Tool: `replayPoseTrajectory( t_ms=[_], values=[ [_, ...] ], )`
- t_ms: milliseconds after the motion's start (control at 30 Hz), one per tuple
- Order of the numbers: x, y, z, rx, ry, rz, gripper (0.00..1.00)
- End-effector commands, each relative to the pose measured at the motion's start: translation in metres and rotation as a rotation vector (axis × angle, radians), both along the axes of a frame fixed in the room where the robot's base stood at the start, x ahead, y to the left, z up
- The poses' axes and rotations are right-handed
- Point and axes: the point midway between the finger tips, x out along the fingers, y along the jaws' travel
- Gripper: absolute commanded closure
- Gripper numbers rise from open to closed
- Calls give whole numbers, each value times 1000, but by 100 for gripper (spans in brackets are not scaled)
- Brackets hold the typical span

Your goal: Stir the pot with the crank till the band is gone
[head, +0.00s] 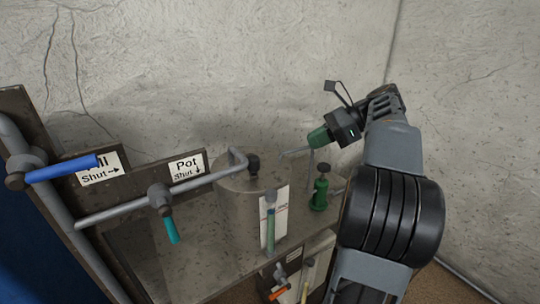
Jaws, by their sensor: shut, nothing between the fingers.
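The pot (236,207) is a grey metal cylinder on the stand, with a black hub (253,165) on its lid. A sight tube (270,215) on a white card stands at its front; its contents look pale green, and I cannot make out a clear band. My gripper (345,127) is up to the right of the pot, shut and empty. A green cylinder (318,137), which may be the crank's grip, shows just left of it, with a thin grey rod towards the pot. I cannot tell whether they touch. My fingertips are not clear.
A blue lever (62,168) points right by a partly hidden sign. A teal lever (172,230) points down below the "Pot Shut" sign (186,167). An orange handle (278,293) is below. Walls close the back and right.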

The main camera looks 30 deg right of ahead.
Motion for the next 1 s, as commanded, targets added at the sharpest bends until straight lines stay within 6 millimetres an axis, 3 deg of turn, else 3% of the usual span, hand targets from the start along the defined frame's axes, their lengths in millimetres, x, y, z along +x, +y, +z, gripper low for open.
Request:
replayPoseTrajectory(
  t_ms=[500,700,1000],
  values=[
    [35,72,-47,-3,-2,5,100],
    [45,93,-46,-3,-2,3,100],
    [51,103,-48,-4,-1,2,100]
  ],
)
